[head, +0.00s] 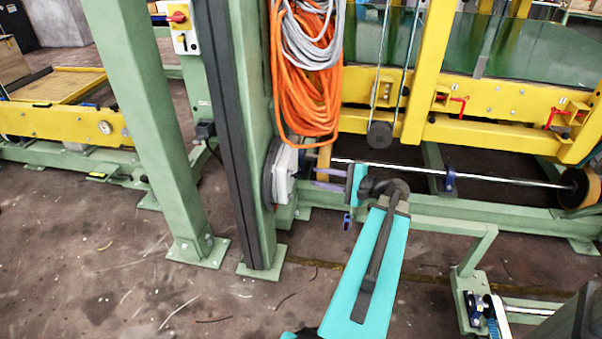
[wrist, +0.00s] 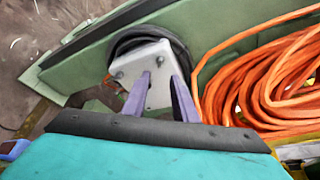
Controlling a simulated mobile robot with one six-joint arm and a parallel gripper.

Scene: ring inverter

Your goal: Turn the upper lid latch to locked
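My gripper (head: 318,178) is at mid-height beside the green column, pointing left. Its two purple fingers are apart, and nothing shows between them. A white plate with bolts (head: 284,174), on a round dark housing, is just ahead of the fingertips. In the wrist view, my gripper (wrist: 161,78) overlaps the white plate (wrist: 158,58), and the black ring (wrist: 150,36) curves behind it. Touching or apart, I cannot tell. I cannot pick out for certain which part is the upper lid latch.
An orange cable coil (head: 305,90) hangs on the column just above my gripper and fills the right of the wrist view (wrist: 275,90). A yellow frame with red handles (head: 455,100) stands to the right. A metal rod (head: 400,168) runs behind my gripper. Floor is open at lower left.

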